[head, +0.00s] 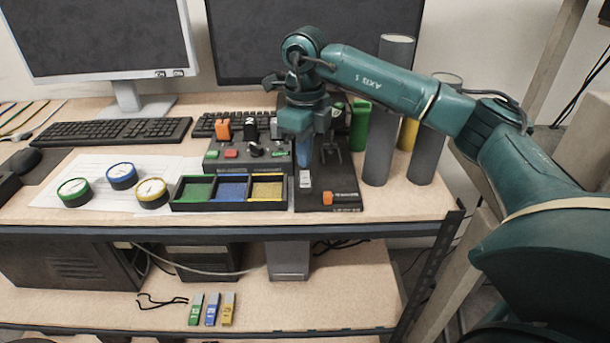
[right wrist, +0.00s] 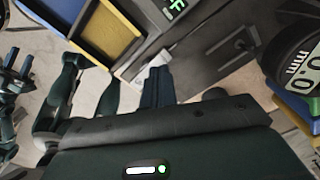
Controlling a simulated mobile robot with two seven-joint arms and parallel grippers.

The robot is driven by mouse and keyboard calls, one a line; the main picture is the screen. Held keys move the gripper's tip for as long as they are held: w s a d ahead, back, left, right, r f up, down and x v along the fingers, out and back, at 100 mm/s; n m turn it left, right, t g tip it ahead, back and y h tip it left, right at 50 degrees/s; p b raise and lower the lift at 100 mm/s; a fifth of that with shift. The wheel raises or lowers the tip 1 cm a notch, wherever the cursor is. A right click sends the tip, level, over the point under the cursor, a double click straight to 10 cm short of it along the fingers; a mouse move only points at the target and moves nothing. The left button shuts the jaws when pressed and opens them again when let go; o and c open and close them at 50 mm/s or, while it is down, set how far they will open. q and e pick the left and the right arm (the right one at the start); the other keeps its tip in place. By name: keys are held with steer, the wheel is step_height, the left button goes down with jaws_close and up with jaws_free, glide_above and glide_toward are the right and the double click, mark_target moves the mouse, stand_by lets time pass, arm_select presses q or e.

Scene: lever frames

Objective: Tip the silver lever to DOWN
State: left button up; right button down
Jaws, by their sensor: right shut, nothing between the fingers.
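The silver lever (head: 305,180) has a pale grey block handle on the left side of a black lever panel (head: 330,160). A small pale piece (right wrist: 133,66) beside my fingertips in the right wrist view looks like its handle. My right gripper (head: 303,162) points down just behind and above the handle, its fingers shut together with nothing between them; it also shows in the right wrist view (right wrist: 158,78). I cannot tell whether the fingertips touch the lever. The gripper hides part of the lever's slot.
An orange-handled lever (head: 341,198) is on the same panel, right of the silver one. A three-part tray (head: 228,208) and a switch box (head: 225,163) stand close on the left. Grey cylinders (head: 381,140) stand to the right. Gauges (head: 122,176) lie farther left.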

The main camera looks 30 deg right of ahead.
mark_target(305, 174)
step_height(305, 174, up, 5)
steer(key=p, duration=0.3)
stand_by(0.5)
